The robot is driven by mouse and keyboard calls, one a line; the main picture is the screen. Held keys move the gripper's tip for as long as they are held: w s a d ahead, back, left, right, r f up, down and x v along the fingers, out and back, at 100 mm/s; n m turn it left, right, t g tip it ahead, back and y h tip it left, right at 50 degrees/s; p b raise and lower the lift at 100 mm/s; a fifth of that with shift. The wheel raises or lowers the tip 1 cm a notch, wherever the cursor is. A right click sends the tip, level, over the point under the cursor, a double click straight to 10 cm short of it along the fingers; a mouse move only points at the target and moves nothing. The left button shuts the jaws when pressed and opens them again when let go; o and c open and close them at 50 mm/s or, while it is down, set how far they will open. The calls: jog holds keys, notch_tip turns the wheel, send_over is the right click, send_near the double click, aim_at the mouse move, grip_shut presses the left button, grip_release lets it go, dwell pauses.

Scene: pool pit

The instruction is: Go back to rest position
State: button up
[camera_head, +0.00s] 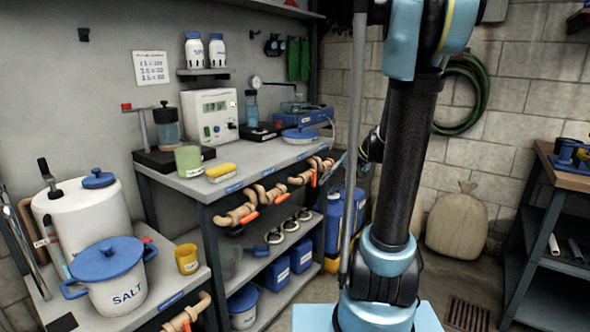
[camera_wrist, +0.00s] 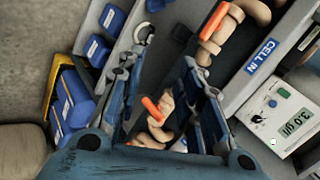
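My gripper (camera_wrist: 165,90) shows in the wrist view with its two blue-grey fingers spread apart. Nothing is held between them; the beige pipes and orange valve handle (camera_wrist: 152,108) seen through the gap lie beyond. In the head view my arm stands upright at right of centre and hides most of the gripper. The grey worktop (camera_head: 222,196) with its pipes below is left of my arm. The white meter box (camera_head: 209,115) stands on it; in the wrist view the meter (camera_wrist: 277,118) displays about 3.0 g/l.
A SALT bucket (camera_head: 115,292) and a yellow cup (camera_head: 187,259) stand on the left bench. A sack (camera_head: 457,225) and a shelved bench (camera_head: 560,165) are at right.

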jog(key=s+d+f+n+h, duration=0.1)
jog(key=s+d+f+h, duration=0.1)
jog(key=s, duration=0.6)
jog(key=s+d+f+n+g+h, duration=0.1)
jog(key=s+d+f+h, duration=0.1)
jog(key=s, duration=0.6)
jog(key=s+d+f+n+h, duration=0.1)
jog(key=s+d+f+h, duration=0.1)
jog(key=s, duration=0.6)
jog(key=shift+s+f+g+h, duration=0.35)
jog(key=shift+f+h, duration=0.35)
jog(key=shift+f, duration=0.2)
jog(key=shift+w+f, duration=0.2)
jog(key=shift+w, duration=0.25)
